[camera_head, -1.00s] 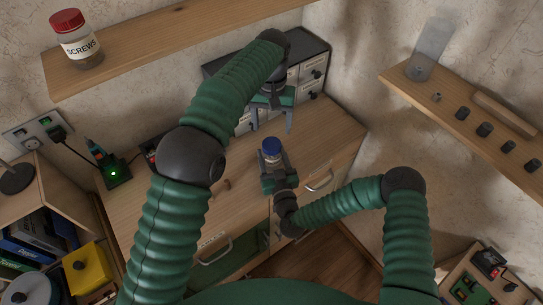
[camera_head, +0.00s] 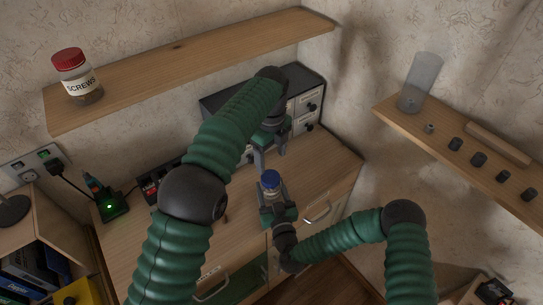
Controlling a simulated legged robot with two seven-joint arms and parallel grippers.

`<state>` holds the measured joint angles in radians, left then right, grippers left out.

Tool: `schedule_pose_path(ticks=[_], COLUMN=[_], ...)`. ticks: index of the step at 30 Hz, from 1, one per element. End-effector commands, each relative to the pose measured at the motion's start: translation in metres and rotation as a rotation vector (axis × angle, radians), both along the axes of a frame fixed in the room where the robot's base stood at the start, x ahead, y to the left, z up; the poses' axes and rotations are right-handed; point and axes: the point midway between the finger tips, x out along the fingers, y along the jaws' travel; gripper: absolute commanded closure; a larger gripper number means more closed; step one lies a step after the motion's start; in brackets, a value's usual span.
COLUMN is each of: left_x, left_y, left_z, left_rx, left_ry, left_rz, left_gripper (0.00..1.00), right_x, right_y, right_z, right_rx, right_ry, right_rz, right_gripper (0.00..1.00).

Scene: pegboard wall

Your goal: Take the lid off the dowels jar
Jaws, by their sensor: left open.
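The jar with a blue lid (camera_head: 271,178) is near the front of the workbench; its label cannot be read from here. My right gripper (camera_head: 276,197) comes from the front, with its fingers on both sides of the jar's body, and appears shut on it. The lid is on the jar. My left gripper (camera_head: 270,157) points down just behind and above the lid in the picture. It is open and empty, its two fingers apart, and does not appear to touch the lid.
A drawer cabinet (camera_head: 304,88) stands behind my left gripper. A red-lidded screws jar (camera_head: 77,77) is on the upper shelf (camera_head: 190,62). The right shelf (camera_head: 400,117) holds a clear container (camera_head: 421,82) and several dark knobs. A green-lit charger (camera_head: 112,207) sits at left.

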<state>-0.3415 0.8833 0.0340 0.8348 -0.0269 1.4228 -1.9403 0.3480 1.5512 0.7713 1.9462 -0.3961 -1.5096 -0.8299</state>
Motion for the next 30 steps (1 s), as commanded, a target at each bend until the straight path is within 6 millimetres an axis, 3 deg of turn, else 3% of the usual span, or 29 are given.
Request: schedule_pose_path(ticks=[3,9,14,24,30], left_x=[0.0,0.0,0.0,0.0,0.0], left_y=[-0.001,-0.001,-0.001,-0.001,-0.001], left_z=[0.0,-0.001,-0.017,-0.074,-0.081], left_rx=[-0.001,-0.001,-0.001,-0.001,-0.001], left_ry=[0.001,0.001,0.003,0.003,0.001], left_rz=[-0.299,-0.574,-0.603,-0.6,-0.599], left_gripper=[0.29,0.29,0.29,0.29,0.29], right_x=[0.0,0.0,0.0,0.0,0.0], right_y=[0.0,0.0,0.0,0.0,0.0], right_z=[0.0,0.0,0.0,0.0,0.0], right_rx=[0.0,0.0,0.0,0.0,0.0], right_ry=[0.0,0.0,0.0,0.0,0.0], right_rz=[-0.001,0.0,0.0,0.0,-0.001], right_gripper=[1.0,1.0,1.0,1.0,1.0])
